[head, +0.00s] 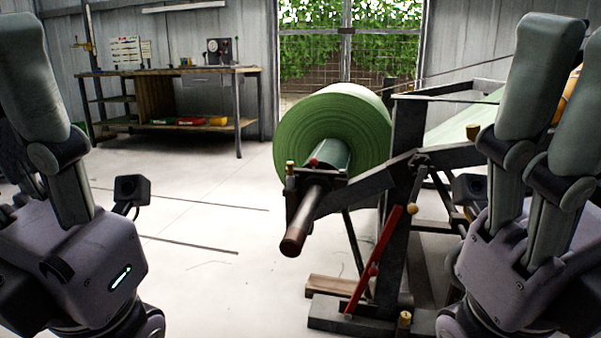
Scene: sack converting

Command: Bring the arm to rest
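My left gripper (35,75) stands close at the left edge with a grey finger pointing up. The rest of its fingers are cut off or hidden, so its opening cannot be judged. My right gripper (562,90) stands at the right edge, with two grey fingers side by side pointing up. Its far side is out of the picture, so its opening cannot be judged either. I see nothing held in the visible part of either gripper.
A large green roll (365,125) on a shaft (307,217) sits in a dark metal frame (405,135) ahead, left of my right gripper. A red lever (374,260) is on the frame. A workbench (165,72) stands at the back left.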

